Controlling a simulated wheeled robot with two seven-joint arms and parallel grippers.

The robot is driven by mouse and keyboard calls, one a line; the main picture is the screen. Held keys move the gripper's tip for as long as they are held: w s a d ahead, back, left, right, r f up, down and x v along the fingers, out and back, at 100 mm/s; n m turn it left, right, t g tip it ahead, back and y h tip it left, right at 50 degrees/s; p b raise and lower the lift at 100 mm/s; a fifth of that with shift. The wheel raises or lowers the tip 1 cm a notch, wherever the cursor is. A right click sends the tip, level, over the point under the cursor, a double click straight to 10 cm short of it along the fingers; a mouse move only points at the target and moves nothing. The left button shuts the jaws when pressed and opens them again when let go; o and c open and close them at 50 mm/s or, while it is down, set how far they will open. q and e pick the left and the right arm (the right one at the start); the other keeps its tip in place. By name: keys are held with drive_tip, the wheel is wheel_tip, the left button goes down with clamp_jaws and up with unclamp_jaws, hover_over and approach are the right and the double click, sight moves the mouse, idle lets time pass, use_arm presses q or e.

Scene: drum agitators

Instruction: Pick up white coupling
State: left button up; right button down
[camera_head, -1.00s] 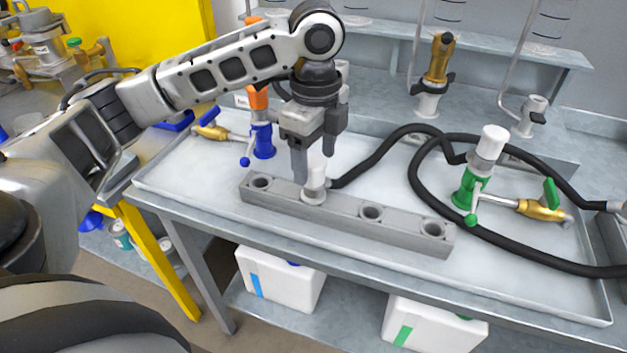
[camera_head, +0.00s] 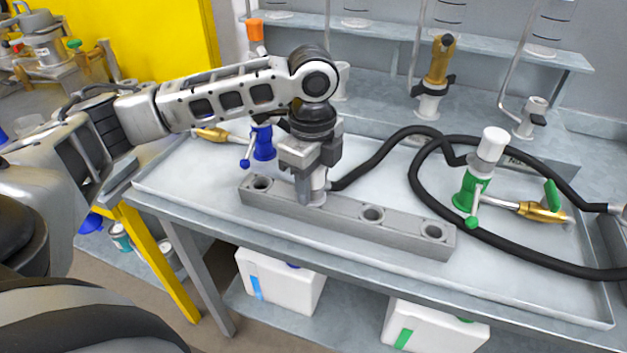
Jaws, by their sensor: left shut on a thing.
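The white coupling (camera_head: 319,184) stands upright in a hole of the long grey rack (camera_head: 345,218) on the metal tray table. The black hose meets it low on its right side. My left gripper (camera_head: 311,190) comes down over it from above, with its fingers around it, and is shut on it. The fingers hide much of the coupling. My right gripper is not in view.
A green fitting with a white cap (camera_head: 486,160) stands at the right of the tray (camera_head: 540,270), beside the looped black hose (camera_head: 420,190). A blue fitting (camera_head: 263,142) stands behind my left gripper. White canisters (camera_head: 285,280) sit on the shelf below.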

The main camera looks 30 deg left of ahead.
use_arm(q)
drive_tip(key=shift+r, duration=0.1)
drive_tip(key=shift+r, duration=0.5)
wheel_tip(320, 180, up, 2)
drive_tip(key=shift+d+r, duration=0.1)
drive_tip(key=shift+r, duration=0.15)
drive_tip(key=s+d+r+p, duration=0.2)
drive_tip(key=s+d+r, duration=0.6)
drive_tip(key=d, duration=0.3)
drive_tip(key=shift+s+r, duration=0.25)
drive_tip(key=shift+r, duration=0.45)
